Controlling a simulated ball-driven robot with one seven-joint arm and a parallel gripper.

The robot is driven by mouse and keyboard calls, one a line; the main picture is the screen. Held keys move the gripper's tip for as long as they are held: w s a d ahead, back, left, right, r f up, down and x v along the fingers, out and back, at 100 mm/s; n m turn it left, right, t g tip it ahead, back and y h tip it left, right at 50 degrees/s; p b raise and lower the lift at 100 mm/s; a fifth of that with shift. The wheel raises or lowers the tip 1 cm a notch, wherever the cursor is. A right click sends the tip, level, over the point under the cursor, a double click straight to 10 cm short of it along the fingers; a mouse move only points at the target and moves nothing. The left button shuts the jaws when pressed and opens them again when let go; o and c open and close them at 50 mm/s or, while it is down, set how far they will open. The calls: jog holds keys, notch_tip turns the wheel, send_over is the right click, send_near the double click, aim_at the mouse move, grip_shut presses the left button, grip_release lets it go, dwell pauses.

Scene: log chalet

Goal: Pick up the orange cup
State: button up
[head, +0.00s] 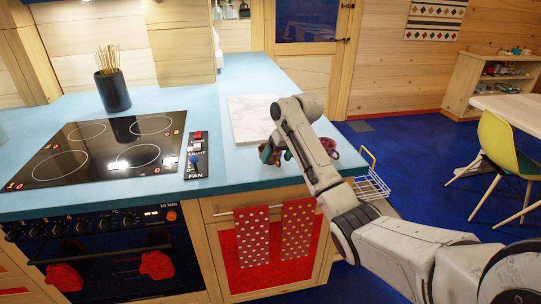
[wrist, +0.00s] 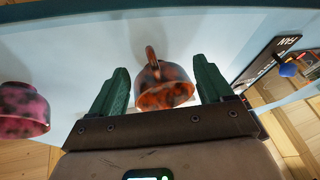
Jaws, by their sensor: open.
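The orange cup (wrist: 165,90), mottled with dark patches, sits on the light blue counter in the wrist view. Its handle points toward the top of that picture. My gripper (wrist: 163,86) is open, with one green finger on each side of the cup and a visible gap on both sides. In the head view my gripper (head: 271,154) is low over the counter near its front edge. My arm and gripper hide most of the orange cup there.
A pink mottled cup (wrist: 22,110) stands left of my gripper; it also shows in the head view (head: 329,146). A white marble board (head: 250,118) lies behind. The black cooktop (head: 103,152) and the fan switch panel (head: 196,156) are to the left.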

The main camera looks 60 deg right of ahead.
jog(key=shift+w+f, duration=0.25)
jog(key=shift+f, duration=0.4)
jog(key=shift+c, duration=0.3)
grip_shut()
